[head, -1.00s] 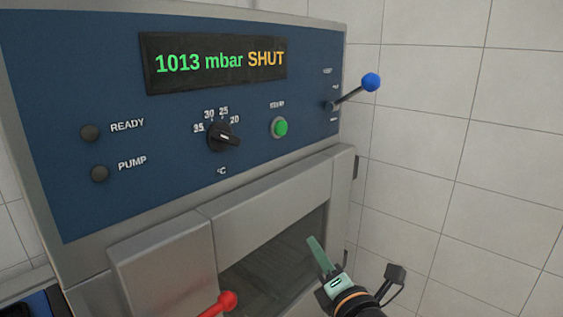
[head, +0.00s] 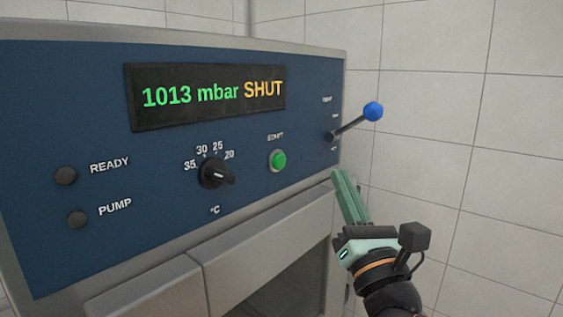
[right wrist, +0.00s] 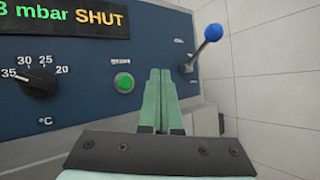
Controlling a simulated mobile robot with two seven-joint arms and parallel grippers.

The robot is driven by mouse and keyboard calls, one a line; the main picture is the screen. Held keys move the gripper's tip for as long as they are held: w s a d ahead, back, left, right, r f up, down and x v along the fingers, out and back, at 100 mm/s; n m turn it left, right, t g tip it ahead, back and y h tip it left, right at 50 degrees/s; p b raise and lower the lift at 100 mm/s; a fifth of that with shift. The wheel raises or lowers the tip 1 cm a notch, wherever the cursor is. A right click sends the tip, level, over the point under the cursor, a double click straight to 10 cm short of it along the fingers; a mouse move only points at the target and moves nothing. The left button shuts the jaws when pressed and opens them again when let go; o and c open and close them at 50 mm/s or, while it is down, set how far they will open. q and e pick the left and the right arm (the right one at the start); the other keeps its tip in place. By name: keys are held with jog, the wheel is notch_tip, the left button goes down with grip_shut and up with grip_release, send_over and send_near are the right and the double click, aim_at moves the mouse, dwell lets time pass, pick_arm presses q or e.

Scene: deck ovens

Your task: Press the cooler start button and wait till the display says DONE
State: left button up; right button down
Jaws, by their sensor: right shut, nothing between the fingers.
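The green start button (head: 278,160) sits in a pale ring on the cooler's blue panel (head: 110,140). It also shows in the right wrist view (right wrist: 124,83), left of my fingertips. The display (head: 207,95) reads "1013 mbar" in green and "SHUT" in amber. My right gripper (head: 340,176) is shut and empty, with its green fingers together. In the head view its tips are to the right of the button and a little lower, apart from it. In the right wrist view the fingertips (right wrist: 161,72) point toward the panel. My left gripper is not in view.
A black dial (head: 214,173) with temperature marks is left of the button. A lever with a blue knob (head: 373,111) sticks out at the panel's right, above my right gripper. READY (head: 66,175) and PUMP (head: 77,219) lamps are dark. A tiled wall (head: 460,130) stands at right.

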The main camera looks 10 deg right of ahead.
aim_at(279, 161)
jog(key=w+a, duration=0.5)
jog(key=w, duration=0.2)
jog(key=shift+a, duration=0.2)
dwell(2.0)
jog(key=shift+w+a, duration=0.25)
jog(key=shift+w, duration=0.05)
jog(key=shift+w+a, duration=0.3)
jog(key=shift+w, duration=0.1)
dwell(0.9)
jog(key=shift+s, duration=0.1)
jog(key=shift+s+d, duration=0.55)
jog(key=shift+s, duration=0.05)
dwell(0.3)
